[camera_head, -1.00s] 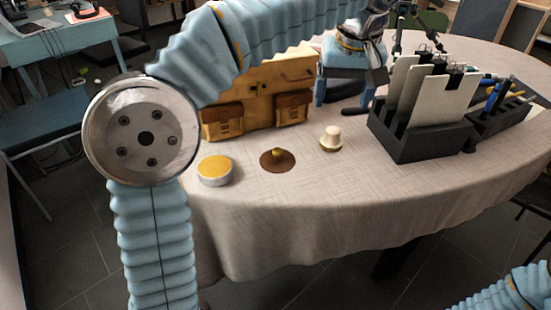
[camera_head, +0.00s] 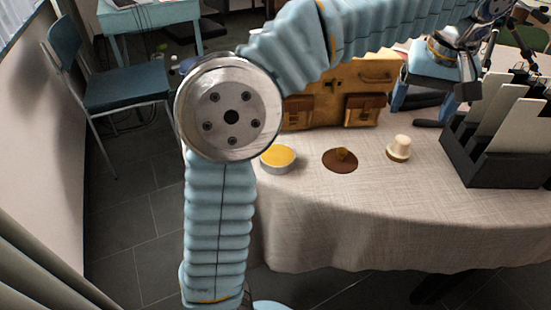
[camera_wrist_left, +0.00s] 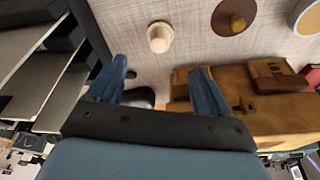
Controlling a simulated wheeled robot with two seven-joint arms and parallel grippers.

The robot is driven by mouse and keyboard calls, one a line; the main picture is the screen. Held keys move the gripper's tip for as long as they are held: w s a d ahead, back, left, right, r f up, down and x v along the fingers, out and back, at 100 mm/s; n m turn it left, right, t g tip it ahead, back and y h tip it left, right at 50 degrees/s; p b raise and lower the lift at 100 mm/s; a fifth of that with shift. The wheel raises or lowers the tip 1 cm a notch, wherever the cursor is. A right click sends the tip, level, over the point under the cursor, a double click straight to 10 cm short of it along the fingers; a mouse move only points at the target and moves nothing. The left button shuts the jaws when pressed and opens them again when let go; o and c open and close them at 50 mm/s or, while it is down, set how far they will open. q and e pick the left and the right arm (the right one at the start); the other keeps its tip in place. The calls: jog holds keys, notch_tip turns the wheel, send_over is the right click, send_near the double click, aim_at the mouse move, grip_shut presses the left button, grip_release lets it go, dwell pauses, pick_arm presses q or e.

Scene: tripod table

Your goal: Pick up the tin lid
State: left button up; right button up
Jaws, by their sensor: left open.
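The tin lid appears to be the brown disc with a golden-brown knob (camera_head: 340,159). It lies flat on the cloth-covered table, between a round tin and a small cream-topped piece. It also shows at the top of the left wrist view (camera_wrist_left: 232,17). The tin (camera_head: 278,158), silver with a yellow top, stands left of it. My left gripper (camera_head: 432,100) is open, behind and to the right of the lid in the head view. In the wrist view its blue fingers (camera_wrist_left: 158,68) are apart, with the lid beyond them to the upper right. My right gripper is not in view.
The cream-topped piece (camera_head: 399,148) stands right of the lid. A brown leather case (camera_head: 332,95) stands behind the lid. A black rack with pale panels (camera_head: 490,158) stands at the right. The table front is clear cloth.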

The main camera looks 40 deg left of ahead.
pick_arm(q)
jog(key=shift+c, duration=0.7)
jog(key=s+a+n, duration=0.1)
jog(key=a+n, duration=0.1)
jog(key=s+a+r+n+g, duration=0.1)
jog(key=a+n, duration=0.1)
jog(key=s+a+n, duration=0.1)
jog(key=a+n, duration=0.1)
jog(key=shift+r+n, duration=0.2)
jog(key=shift+n, duration=0.2)
jog(key=c, duration=0.4)
jog(key=r+n+g+h, duration=0.1)
jog(key=n+g, duration=0.1)
jog(key=n, duration=0.4)
send_over(342, 149)
jog(key=shift+n, duration=0.4)
jog(key=f+b, duration=0.1)
jog(key=f, duration=0.1)
jog(key=f+b, duration=0.1)
jog(key=f, duration=0.2)
jog(key=f+b, duration=0.1)
jog(key=f, duration=0.1)
jog(key=shift+a+f, duration=0.15)
jog(key=shift+a, duration=0.25)
jog(key=shift+d+f+b, duration=0.25)
jog(key=shift+f+b, duration=0.1)
jog(key=shift+f, duration=1.15)
jog(key=shift+d+f+b, duration=0.2)
jog(key=shift+f+b, duration=0.15)
jog(key=shift+f, duration=1.15)
